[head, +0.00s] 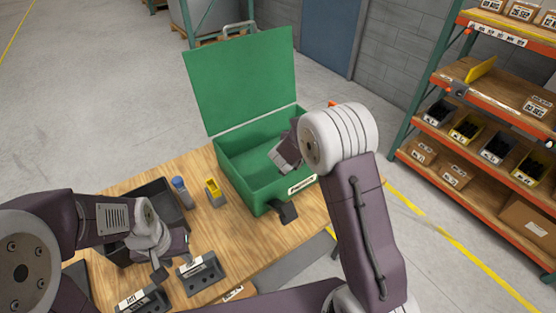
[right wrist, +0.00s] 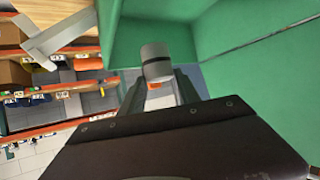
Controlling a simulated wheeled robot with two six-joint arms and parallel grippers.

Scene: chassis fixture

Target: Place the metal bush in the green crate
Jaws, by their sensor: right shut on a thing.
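The green crate (head: 240,165) stands on the wooden table with its lid (head: 240,80) raised at the back. My right gripper (head: 280,160) reaches in over the crate's opening. In the right wrist view, it is shut on the metal bush (right wrist: 156,62), a grey cylinder with a dark band, with green crate walls behind and beside it. In the head view I cannot make out the bush. My left gripper (head: 172,262) looks open and empty, over the front of the dark tray (head: 152,190), partly covering it.
A blue-capped bottle (head: 181,191) and a yellow-and-grey item (head: 214,191) stand between tray and crate. Dark labelled blocks (head: 200,274) sit near the table's front edge. A shelf rack with bins (head: 466,128) stands at right. Bare wood (head: 240,235) shows before the crate.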

